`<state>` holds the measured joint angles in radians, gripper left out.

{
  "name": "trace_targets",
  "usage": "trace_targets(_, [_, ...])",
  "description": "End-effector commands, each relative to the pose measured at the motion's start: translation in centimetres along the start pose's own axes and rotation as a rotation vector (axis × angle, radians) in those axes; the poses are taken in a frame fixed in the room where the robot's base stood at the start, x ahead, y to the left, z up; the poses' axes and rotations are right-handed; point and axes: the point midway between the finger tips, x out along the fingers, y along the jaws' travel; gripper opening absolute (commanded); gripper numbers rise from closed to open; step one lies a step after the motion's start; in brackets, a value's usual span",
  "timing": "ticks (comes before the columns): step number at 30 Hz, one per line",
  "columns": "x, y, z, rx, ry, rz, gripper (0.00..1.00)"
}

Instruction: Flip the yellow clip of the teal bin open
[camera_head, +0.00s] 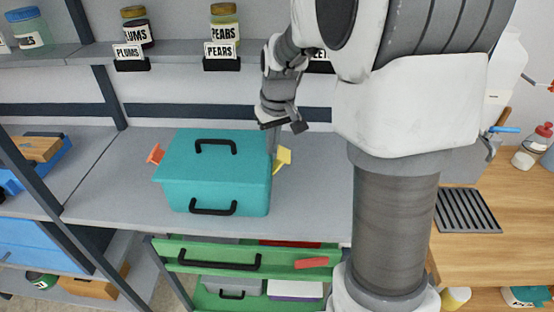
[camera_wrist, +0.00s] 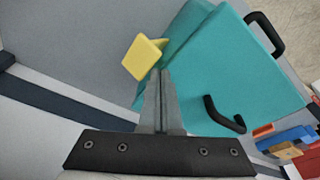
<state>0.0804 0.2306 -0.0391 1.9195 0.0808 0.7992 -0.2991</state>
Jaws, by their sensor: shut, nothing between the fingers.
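The teal bin (camera_head: 214,168) stands on the grey shelf with its lid on and black handles on top and front; it fills the upper right of the wrist view (camera_wrist: 235,75). The yellow clip (camera_head: 284,155) sticks out from the bin's right side, tilted away from the wall; it also shows in the wrist view (camera_wrist: 143,57). My gripper (camera_head: 272,150) points down beside the bin's right side, close to the clip. In the wrist view its fingers (camera_wrist: 161,75) are together and empty, with the tips just by the clip's base. I cannot tell whether they touch it.
An orange clip (camera_head: 155,153) sticks out on the bin's left side. Jars labelled plums (camera_head: 137,28) and pears (camera_head: 224,22) stand on the shelf above. A green drawer (camera_head: 240,260) is below the bin. The grey shelf right of the bin is clear.

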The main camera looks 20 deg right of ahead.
Motion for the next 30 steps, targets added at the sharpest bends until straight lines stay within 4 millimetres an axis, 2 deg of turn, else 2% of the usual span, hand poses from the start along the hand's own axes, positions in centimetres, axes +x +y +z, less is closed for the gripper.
trace_targets(22, [0.3, 1.4, 0.8, 0.001, -0.001, 0.0, 0.0])
trace_targets(30, [-0.5, 1.2, 0.6, 0.0, 0.0, 0.0, 0.0])
